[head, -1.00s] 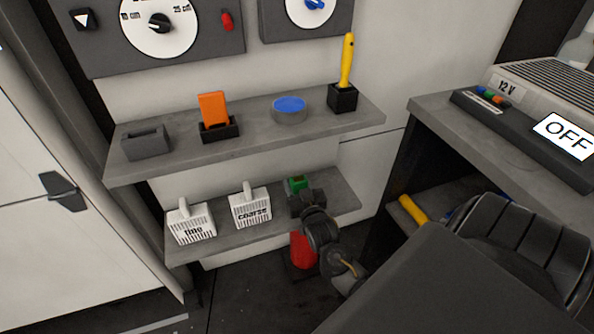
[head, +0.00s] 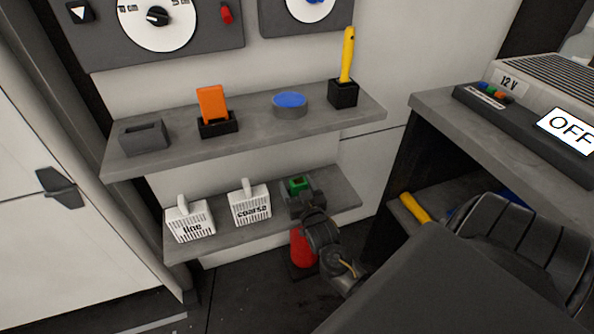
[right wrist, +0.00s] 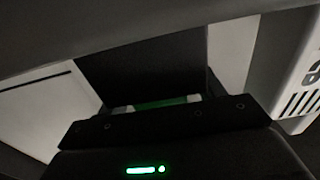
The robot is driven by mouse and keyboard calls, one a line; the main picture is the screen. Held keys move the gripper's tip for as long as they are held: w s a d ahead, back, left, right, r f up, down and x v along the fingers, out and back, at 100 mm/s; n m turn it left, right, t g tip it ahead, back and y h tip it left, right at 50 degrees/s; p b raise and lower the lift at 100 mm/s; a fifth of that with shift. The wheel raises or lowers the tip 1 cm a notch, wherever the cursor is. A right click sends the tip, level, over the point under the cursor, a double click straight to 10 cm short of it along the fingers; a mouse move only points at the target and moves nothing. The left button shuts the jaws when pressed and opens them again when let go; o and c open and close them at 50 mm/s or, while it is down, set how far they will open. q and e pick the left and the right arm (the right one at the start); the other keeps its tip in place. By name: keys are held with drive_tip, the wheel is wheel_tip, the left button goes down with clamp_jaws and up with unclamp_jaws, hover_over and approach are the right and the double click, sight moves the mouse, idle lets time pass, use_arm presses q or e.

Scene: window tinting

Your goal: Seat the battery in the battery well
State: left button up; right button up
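A small green block (head: 299,184), which looks like the battery, is at the right part of the lower shelf. My right gripper (head: 304,196) is right at it, and its dark fingers hide the block's lower part. In the right wrist view a green strip (right wrist: 163,104) with pale ends shows behind a dark bar. I cannot tell whether the fingers touch the block or are closed on it. I cannot identify the battery well with certainty. My left gripper is not in view.
White boxes marked "fine" (head: 190,222) and "coarse" (head: 250,204) stand left on the lower shelf (head: 222,233). The upper shelf (head: 250,132) holds a grey holder (head: 144,138), an orange piece (head: 212,104), a blue-topped tin (head: 290,105) and a yellow-handled tool (head: 347,60). A red object (head: 303,250) stands below.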

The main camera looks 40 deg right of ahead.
drive_tip(key=shift+f, duration=0.1)
drive_tip(key=v, duration=0.4)
drive_tip(key=shift+p, duration=0.35)
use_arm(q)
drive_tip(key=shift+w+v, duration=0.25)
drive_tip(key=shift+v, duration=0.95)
use_arm(e)
drive_tip(key=v, duration=0.6)
drive_tip(key=shift+s+a, duration=0.2)
drive_tip(key=shift+s, duration=0.15)
